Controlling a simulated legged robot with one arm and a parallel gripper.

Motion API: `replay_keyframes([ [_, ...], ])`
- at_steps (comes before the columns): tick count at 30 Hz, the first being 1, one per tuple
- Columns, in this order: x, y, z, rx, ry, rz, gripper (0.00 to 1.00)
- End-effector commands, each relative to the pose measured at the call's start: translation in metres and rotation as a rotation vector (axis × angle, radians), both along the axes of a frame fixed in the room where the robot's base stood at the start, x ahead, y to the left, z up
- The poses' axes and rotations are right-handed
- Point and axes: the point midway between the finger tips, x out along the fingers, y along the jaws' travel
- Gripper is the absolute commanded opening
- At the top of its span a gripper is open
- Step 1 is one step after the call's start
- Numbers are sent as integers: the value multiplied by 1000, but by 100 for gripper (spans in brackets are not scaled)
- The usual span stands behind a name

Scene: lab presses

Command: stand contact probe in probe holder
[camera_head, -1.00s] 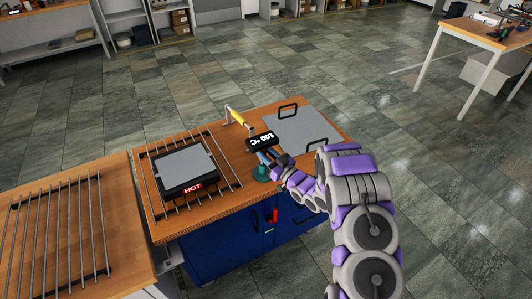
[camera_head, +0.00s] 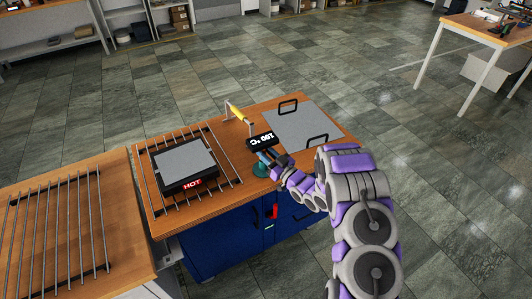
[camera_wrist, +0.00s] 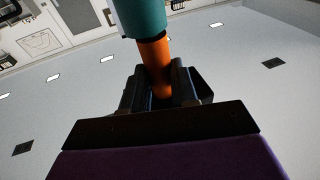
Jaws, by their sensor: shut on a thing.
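In the wrist view my gripper (camera_wrist: 160,88) is shut on an orange shaft (camera_wrist: 156,62), taken to be the contact probe. A wider teal part (camera_wrist: 141,17) lies beyond the orange part. In the head view my gripper (camera_head: 269,157) is small and partly hidden, over the front of the bench between the hot plate and the grey plate. A round teal piece (camera_head: 260,170) is just below and left of it; I cannot tell whether they touch. A black readout showing 100 °C (camera_head: 261,140) is just behind. I cannot tell which piece is the probe holder.
A hot plate (camera_head: 187,165) with a HOT sign sits on a rod rack at left. A yellow-handled tool (camera_head: 238,113) leans at the back edge. A grey plate (camera_head: 300,125) with black handles lies right. A second rack (camera_head: 55,230) is at far left.

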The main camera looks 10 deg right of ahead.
Motion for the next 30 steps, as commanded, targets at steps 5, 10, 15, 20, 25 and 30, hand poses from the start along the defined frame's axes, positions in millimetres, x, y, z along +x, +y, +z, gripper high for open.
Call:
replay_keyframes([
  [5, 0, 0, 0, 0, -1, 0, 42],
  [10, 0, 0, 0, 1, -1, 0, 58],
  [15, 0, 0, 0, 0, 0, 0, 58],
  [20, -4, -3, -1, 0, 1, -1, 58],
  [25, -23, -16, -3, 1, -1, -2, 58],
  [30, -52, -35, -10, 1, 4, -5, 58],
])
